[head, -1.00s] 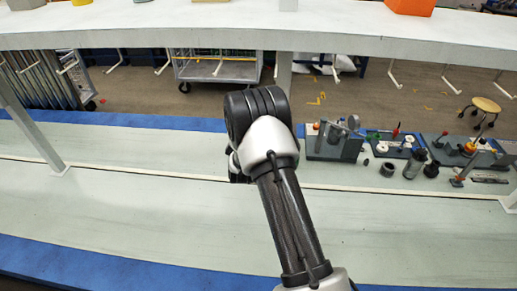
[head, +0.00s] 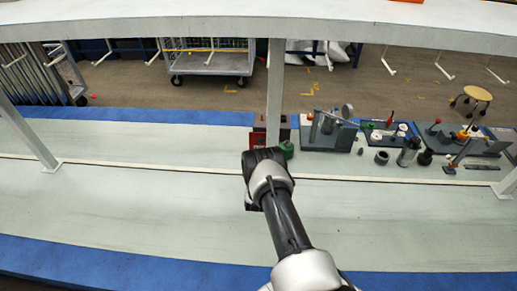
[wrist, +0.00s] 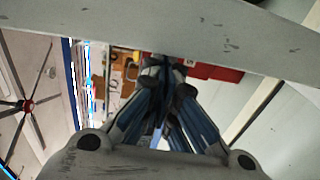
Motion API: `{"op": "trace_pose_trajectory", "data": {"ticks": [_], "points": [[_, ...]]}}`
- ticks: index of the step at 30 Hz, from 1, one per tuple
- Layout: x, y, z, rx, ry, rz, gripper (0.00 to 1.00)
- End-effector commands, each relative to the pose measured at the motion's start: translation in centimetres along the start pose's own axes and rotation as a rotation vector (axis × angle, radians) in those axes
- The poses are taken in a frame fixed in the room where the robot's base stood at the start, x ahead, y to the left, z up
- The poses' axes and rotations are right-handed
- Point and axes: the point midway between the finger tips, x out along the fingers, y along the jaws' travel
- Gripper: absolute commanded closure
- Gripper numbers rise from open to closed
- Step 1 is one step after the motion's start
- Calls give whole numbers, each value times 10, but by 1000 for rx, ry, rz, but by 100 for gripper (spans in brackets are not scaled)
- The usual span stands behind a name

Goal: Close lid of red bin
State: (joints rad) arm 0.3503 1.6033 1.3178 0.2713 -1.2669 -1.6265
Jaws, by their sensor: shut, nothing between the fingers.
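My gripper (wrist: 163,68) is shut and empty in the wrist view, its fingers close together and pointing toward the picture's top. In the head view the arm's wrist hides the fingers. A red box-like thing (head: 257,138) with a dark top stands at the bench's back edge behind a white post, partly hidden by the post and my arm. A red thing (wrist: 215,72) also shows beyond the fingertips in the wrist view, partly covered by a pale beam. I cannot tell if these are the same bin, nor how its lid stands.
A white shelf (head: 150,30) crosses above the bench, held by white posts (head: 275,85). A green item (head: 287,149) is beside the red thing. Grey fixtures with small parts (head: 328,131) stand to the right. The bench's left and front are clear. The pale beam (wrist: 130,15) crosses the wrist view.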

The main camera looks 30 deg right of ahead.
Motion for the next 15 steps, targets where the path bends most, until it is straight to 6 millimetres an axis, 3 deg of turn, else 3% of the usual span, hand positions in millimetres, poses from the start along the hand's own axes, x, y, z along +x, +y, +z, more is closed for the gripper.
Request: {"op": "trace_pose_trajectory", "data": {"ticks": [6, 15], "points": [[44, -2, 0, 1, 0, 3, 100], [68, -1, 0, 0, 0, -1, 100]]}}
